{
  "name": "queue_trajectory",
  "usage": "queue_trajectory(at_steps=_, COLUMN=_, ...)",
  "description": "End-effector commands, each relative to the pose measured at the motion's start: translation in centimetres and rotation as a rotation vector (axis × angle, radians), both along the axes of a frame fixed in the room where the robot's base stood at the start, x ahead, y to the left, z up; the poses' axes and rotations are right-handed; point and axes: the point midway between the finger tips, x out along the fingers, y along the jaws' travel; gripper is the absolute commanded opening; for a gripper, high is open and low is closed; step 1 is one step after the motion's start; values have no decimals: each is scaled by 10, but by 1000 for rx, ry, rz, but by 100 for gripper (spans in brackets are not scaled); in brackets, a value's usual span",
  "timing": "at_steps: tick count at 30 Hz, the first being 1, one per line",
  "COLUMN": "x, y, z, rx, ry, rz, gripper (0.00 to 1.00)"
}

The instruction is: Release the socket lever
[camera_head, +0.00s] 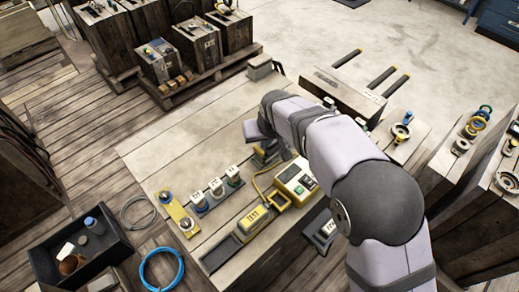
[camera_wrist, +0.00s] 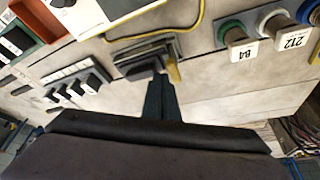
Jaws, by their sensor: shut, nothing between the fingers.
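A dark block with a flat lever-like top (camera_wrist: 143,55) lies just beyond my fingertips in the wrist view. A small yellow part sits at its right end. I take it for the socket with its lever, but its details are too small to be sure. My gripper (camera_wrist: 161,82) is shut and empty, its dark fingers together. The tips overlap the block's near edge in the picture; I cannot tell whether they touch it. In the head view a dark block (camera_head: 265,158) shows beside my wrist, and my fingertips are not clearly visible.
A yellow tester box (camera_head: 297,183) with a yellow cable stands close to the right. A TEST tray (camera_head: 213,257) lies nearer the front. Tagged round fittings (camera_head: 216,187) stand in a row to the left. A dark bin (camera_head: 42,262) is at lower left. The bench behind is largely clear.

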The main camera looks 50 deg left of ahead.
Motion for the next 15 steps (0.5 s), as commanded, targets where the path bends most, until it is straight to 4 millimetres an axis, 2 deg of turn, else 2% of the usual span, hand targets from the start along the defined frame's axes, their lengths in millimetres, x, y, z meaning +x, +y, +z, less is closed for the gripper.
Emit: queue_trajectory(at_steps=15, x=-12, y=0, z=-4, rx=0, ry=0, rz=1, gripper=0)
